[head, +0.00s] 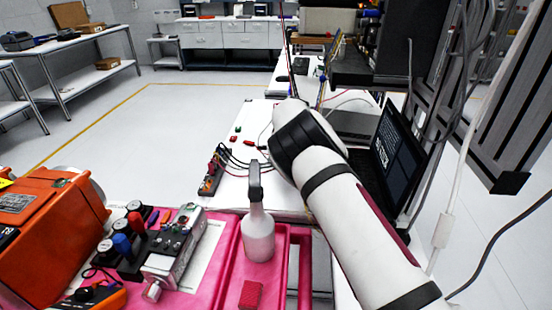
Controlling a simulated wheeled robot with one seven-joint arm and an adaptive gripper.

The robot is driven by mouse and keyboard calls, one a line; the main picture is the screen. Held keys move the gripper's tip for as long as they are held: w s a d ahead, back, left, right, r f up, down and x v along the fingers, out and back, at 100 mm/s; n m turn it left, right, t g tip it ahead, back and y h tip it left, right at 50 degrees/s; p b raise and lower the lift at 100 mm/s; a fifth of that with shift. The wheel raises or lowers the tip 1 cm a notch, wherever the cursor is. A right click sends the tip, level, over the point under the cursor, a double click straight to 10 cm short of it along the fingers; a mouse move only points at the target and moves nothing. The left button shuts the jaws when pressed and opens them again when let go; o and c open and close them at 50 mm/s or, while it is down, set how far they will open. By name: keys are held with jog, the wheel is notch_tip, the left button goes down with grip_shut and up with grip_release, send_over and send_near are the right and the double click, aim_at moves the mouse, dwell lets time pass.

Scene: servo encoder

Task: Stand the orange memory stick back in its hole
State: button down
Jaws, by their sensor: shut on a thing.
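I cannot make out the orange memory stick with certainty in the head view, nor its hole. Small purple and orange pieces (165,215) lie behind a grey metal device (172,252) on the pink tray, too small to identify. My white arm reaches from the lower right up to the bench at the centre. My gripper is hidden behind or beyond the arm's end, so its fingers and anything in them do not show.
A white spray bottle (258,238) stands in the pink tray (221,262), close left of my arm. A red block (250,294) lies in front of it. An orange case (45,235) is at left. A laptop (397,150) stands right of the arm. A cabled strip (209,181) lies on the white bench.

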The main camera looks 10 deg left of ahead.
jog(key=c, duration=1.7)
grip_release()
jog(key=shift+v, duration=3.85)
